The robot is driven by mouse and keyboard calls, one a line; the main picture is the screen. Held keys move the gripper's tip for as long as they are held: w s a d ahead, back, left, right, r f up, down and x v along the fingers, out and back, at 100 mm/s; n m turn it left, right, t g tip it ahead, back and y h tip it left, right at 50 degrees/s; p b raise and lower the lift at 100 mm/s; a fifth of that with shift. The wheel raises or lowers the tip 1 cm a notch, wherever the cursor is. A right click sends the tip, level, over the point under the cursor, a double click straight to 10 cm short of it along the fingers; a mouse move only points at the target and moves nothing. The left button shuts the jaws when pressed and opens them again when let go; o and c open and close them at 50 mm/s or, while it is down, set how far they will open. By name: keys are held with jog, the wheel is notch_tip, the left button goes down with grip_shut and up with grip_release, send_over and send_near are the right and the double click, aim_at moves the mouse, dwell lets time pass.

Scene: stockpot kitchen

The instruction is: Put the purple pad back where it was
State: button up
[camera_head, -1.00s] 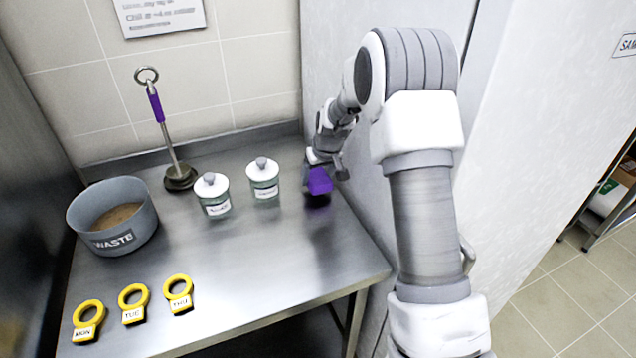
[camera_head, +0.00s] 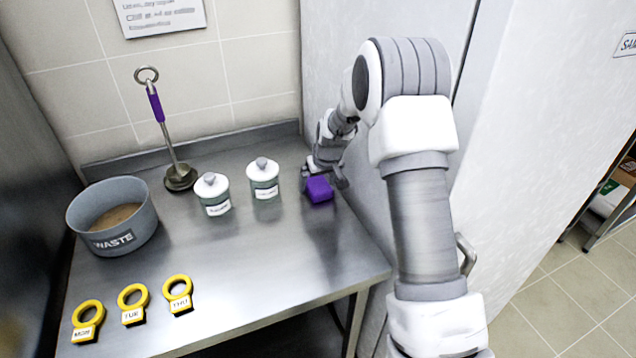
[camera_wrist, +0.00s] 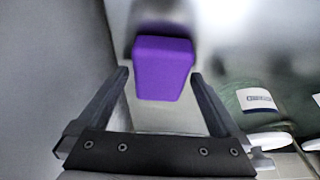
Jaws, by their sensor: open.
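The purple pad (camera_head: 319,189) is a small block at the right side of the steel table, to the right of the two jars. In the wrist view the purple pad (camera_wrist: 162,68) lies ahead, between and slightly beyond the two fingertips. My gripper (camera_head: 325,174) is at the pad, at the table's right back near the white wall. In the wrist view my gripper (camera_wrist: 160,78) is open, with a finger on each side and a gap between each finger and the pad. Whether the pad rests fully on the table is hard to tell.
Two white-lidded jars, a left one (camera_head: 213,194) and a right one (camera_head: 263,178), stand left of the pad. A grey WASTE bowl (camera_head: 112,217), a purple-handled ladle (camera_head: 166,130) on the table and yellow ring tags (camera_head: 133,303) are further left. The table's front right (camera_head: 320,260) is clear.

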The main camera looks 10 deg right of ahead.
jog(key=s+r, duration=1.9)
jog(key=r, duration=0.5)
jog(key=s+r+m+t, duration=0.1)
jog(key=s+m, duration=0.1)
jog(key=s, duration=1.7)
jog(key=shift+s+a+h, duration=0.2)
jog(key=shift+s+h, duration=0.2)
